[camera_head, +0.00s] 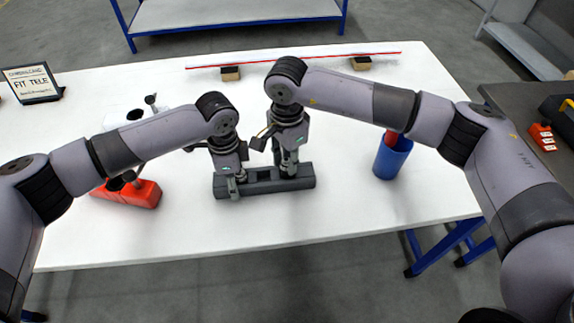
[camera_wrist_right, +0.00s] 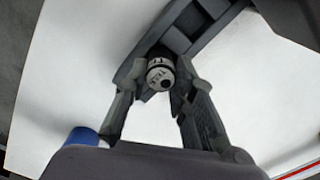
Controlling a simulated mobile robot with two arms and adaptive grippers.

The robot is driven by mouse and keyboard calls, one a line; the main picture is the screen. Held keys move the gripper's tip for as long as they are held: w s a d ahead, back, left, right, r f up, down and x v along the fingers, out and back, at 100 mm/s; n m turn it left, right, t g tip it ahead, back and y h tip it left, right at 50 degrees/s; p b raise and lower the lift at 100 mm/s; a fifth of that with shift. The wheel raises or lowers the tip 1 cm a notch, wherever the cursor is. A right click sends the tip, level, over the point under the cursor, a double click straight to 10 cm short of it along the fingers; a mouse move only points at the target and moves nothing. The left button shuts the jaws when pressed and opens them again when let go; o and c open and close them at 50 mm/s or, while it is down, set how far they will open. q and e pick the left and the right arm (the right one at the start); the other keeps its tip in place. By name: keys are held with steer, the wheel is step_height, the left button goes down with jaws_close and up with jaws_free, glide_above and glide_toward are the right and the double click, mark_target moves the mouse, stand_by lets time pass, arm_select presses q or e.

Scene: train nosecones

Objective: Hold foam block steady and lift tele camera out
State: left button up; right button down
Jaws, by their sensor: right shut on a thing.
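The dark grey foam block (camera_head: 306,183) lies on the white table in the middle of the head view, with recesses along its top. My left gripper (camera_head: 234,186) is at its left part, with a finger against the near side; whether it is clamped is hard to see. My right gripper (camera_head: 288,168) is over its right part, pointing down. The tele camera (camera_wrist_right: 160,75), a small grey cylinder with a lettered end, sits between the right fingertips, which are shut on it. It appears at the block's recess; how deep it sits is unclear.
A blue cup (camera_head: 391,162) holding something red stands to the right. A red block (camera_head: 140,195) is on the left, partly behind my left arm. A "FIT TELE" sign (camera_head: 33,83) stands back left. A long red-edged strip (camera_head: 300,60) rests on wooden blocks at the back. The front table area is clear.

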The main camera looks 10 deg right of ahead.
step_height(320, 180, up, 8)
steer(key=shift+f, duration=0.1)
arm_select(q)
steer(key=o, duration=1.3)
steer(key=shift+r, duration=0.1)
step_height(320, 180, up, 12)
steer(key=shift+f, duration=0.1)
